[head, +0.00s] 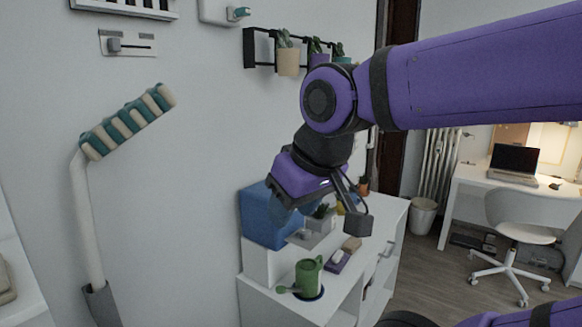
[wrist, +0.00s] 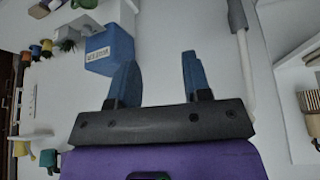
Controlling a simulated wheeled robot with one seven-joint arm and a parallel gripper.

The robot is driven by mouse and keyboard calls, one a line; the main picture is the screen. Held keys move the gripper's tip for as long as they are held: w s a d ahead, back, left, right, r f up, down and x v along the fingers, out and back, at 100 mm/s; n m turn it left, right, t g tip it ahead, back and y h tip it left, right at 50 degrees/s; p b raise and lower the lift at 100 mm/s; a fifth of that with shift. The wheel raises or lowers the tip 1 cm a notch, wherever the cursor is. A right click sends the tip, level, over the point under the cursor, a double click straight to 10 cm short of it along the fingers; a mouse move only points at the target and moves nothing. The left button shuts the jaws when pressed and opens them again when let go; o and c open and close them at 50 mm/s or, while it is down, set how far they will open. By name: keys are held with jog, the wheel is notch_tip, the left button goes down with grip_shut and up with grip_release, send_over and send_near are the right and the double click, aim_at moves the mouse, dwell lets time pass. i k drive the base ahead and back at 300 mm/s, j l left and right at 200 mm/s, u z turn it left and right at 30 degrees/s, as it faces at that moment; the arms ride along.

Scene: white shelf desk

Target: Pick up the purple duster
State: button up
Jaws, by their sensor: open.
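My gripper (head: 297,220) hangs above the desk near the blue box, apart from the block. In the wrist view my gripper (wrist: 158,62) has its blue fingers spread, with only bare wall between them.
A blue box (head: 262,215) stands on the desk's raised left part. A striped brush (head: 128,122) on a pole leans left. Pots hang above.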

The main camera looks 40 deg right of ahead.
aim_at(336, 264)
jog(key=l+u, duration=0.1)
jog(key=l, duration=0.7)
jog(key=k+l+u, duration=0.1)
jog(key=l, duration=0.7)
jog(key=k+l+u, duration=0.1)
jog(key=l, duration=0.65)
